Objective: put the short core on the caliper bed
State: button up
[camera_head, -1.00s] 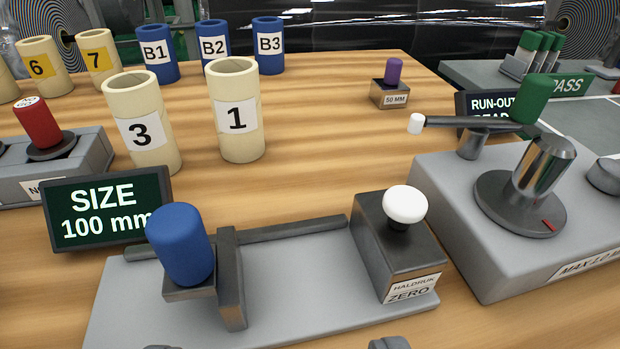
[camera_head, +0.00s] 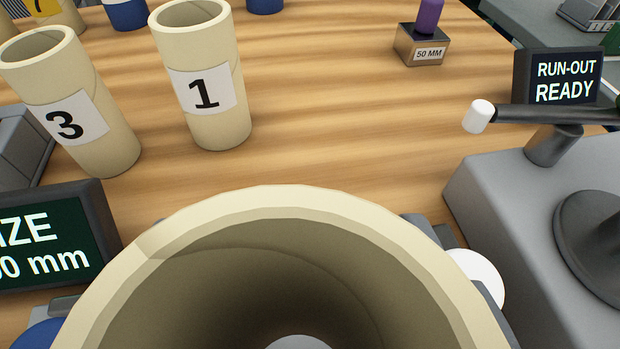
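A cream hollow core (camera_head: 290,205) fills the bottom of the view, very close to the camera, with its open mouth towards me. No number shows on it. It stands in front of most of the caliper, and whether it touches the bed or hangs above it cannot be seen. A light grey patch shows through its bore. The caliper's white knob (camera_head: 481,277) shows at its right, and part of the blue knob (camera_head: 40,336) at the lower left. My gripper is not visible, so its hold on the core cannot be seen.
Cores 3 (camera_head: 75,110) and 1 (camera_head: 205,80) stand upright at the back left. The size display (camera_head: 45,245) is at left. The run-out tester (camera_head: 540,220), with its lever, is at right. A 50 MM block (camera_head: 422,45) stands at the back. The wood between is clear.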

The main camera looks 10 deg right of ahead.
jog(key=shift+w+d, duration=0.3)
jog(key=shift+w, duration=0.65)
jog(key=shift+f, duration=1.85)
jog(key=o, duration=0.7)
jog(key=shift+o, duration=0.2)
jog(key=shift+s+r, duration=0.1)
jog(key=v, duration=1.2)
